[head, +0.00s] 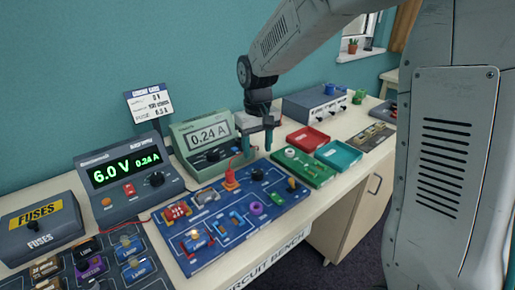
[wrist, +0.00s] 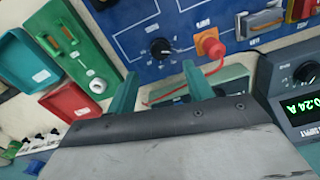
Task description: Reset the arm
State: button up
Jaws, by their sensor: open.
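My gripper (head: 258,143) hangs at the end of my raised arm above the back edge of the blue circuit board (head: 270,221), beside the green meter. In the wrist view my gripper (wrist: 163,85) shows two teal fingers spread apart with nothing between them. An orange-red plug (wrist: 209,46) stands on the board just beyond the right finger; in the head view the red plug (head: 230,178) is below and left of the gripper. A red lead runs from it toward the meter.
The power supply (head: 110,205) reads 6.0 V and 0.24 A, and the green meter (head: 187,159) reads 0.24 A. A fuse box (head: 38,250) stands front left. Red (head: 307,138) and teal (head: 338,158) trays, a green board (head: 303,175) and a grey-blue box (head: 300,109) lie right.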

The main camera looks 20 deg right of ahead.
jog(key=s+d+r, duration=0.1)
jog(key=s+r, duration=0.3)
jog(key=s, duration=1.1)
jog(key=s+d+r+m+t, duration=0.1)
jog(key=s+r, duration=0.3)
jog(key=s, duration=1.1)
jog(key=shift+d+r+m, duration=0.2)
jog(key=shift+d+m, duration=0.1)
jog(key=shift+d, duration=0.35)
